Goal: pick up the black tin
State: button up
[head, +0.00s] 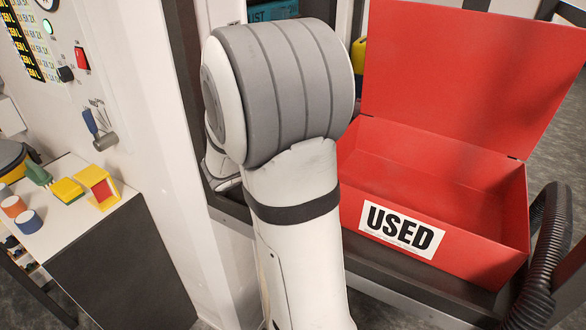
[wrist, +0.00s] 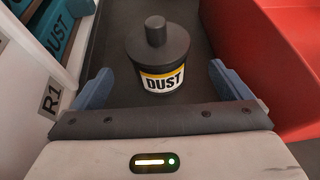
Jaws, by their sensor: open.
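The black tin (wrist: 158,62) stands upright on a dark surface in the wrist view. It has a round knob on its lid and a white and yellow label reading DUST. My gripper (wrist: 160,84) is open, with one blue finger to the left of the tin and one to the right. The fingers are apart from the tin, which stands ahead of and between them. In the head view my arm covers that area, and neither the tin nor my gripper's fingers can be seen.
A red open box (head: 440,180) marked USED is right of my arm; its red wall (wrist: 270,60) also rises right of the tin. Left of the tin are teal boxes (wrist: 58,40) and a white shelf edge labelled R1. A ribbed black hose (head: 548,240) hangs at the right.

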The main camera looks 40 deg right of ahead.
notch_tip(320, 180, down, 2)
jog(key=shift+f+b, duration=0.1)
jog(key=shift+b, duration=0.5)
jog(key=p+x, duration=0.1)
jog(key=x, duration=0.6)
jog(key=shift+w+d, duration=0.2)
jog(key=shift+d, duration=0.15)
jog(key=c, duration=1.3)
